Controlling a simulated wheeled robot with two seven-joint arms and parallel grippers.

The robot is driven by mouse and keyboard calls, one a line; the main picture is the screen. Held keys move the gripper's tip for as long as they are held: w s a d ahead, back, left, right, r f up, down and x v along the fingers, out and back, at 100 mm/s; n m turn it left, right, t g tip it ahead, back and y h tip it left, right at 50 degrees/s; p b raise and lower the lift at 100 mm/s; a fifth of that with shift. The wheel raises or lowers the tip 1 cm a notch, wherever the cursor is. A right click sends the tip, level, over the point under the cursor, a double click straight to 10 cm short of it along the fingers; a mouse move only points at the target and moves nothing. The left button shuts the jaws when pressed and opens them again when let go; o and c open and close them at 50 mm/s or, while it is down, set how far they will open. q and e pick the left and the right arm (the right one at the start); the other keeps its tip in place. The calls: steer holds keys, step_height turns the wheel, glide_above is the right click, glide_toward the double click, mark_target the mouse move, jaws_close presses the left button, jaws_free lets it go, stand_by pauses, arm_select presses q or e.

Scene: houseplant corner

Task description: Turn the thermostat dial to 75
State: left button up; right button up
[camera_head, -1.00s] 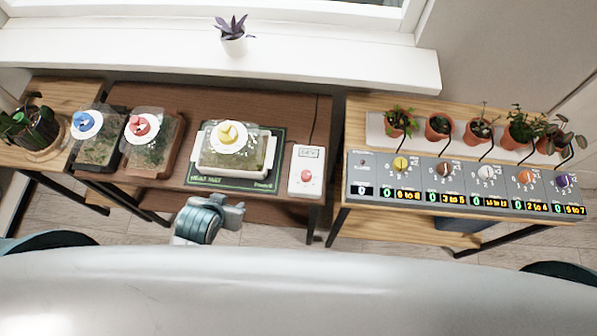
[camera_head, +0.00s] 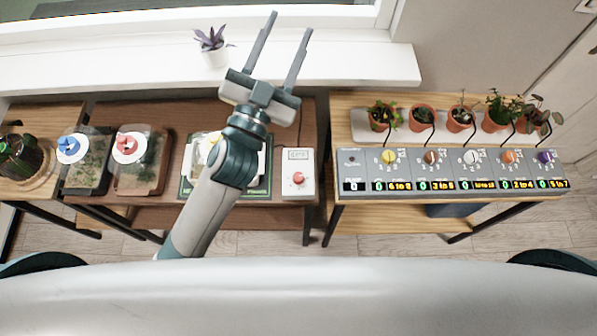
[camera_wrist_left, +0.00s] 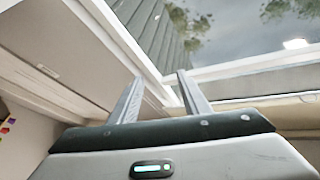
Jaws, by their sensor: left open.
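The thermostat (camera_head: 306,190) is a white box with a red dial (camera_head: 298,179) and a small grey display (camera_head: 298,154). It sits at the right end of the dark brown table in the head view. The digits are too small to read surely. My left gripper (camera_head: 290,24) is open and empty, raised with its fingers pointing toward the window, above and beyond the thermostat in the picture. It does not touch the dial. In the left wrist view its two fingers (camera_wrist_left: 160,78) are apart with nothing between them. My right gripper is not in view.
My left arm partly hides a tray with a yellow-topped terrarium (camera_head: 190,155). Two terrariums with blue (camera_head: 72,148) and red (camera_head: 128,147) tops stand left. A control panel (camera_head: 450,172) with several knobs and potted plants is right. A purple plant (camera_head: 211,45) stands on the sill (camera_head: 120,68).

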arm_select(q)
steer(key=s+d+r+m+g+h, duration=0.55)
steer(key=d+m+g+h, duration=0.25)
steer(key=m, duration=0.2)
steer(key=s+d+r+m+g+h, duration=0.4)
steer(key=s+d+m+g+h, duration=0.35)
steer(key=m, duration=0.25)
steer(key=s+d+f+m+g+y, duration=0.6)
steer(key=s+f+m+g+y, duration=0.2)
steer(key=s+f+m+g, duration=0.3)
steer(key=a+f+m+y, duration=0.4)
steer(key=f+y, duration=0.4)
steer(key=f, duration=0.4)
steer(key=w+a+f+t+y, duration=0.3)
steer(key=w+a+y, duration=0.1)
steer(key=w+a, duration=0.3)
steer(key=w+a+f+n+t+y, duration=0.1)
steer(key=w+a+f+t+y, duration=0.2)
steer(key=w+a, duration=0.4)
steer(key=shift+w+a+f+t+y, duration=0.4)
steer(key=shift+f+y, duration=0.25)
steer(key=shift+y, duration=0.3)
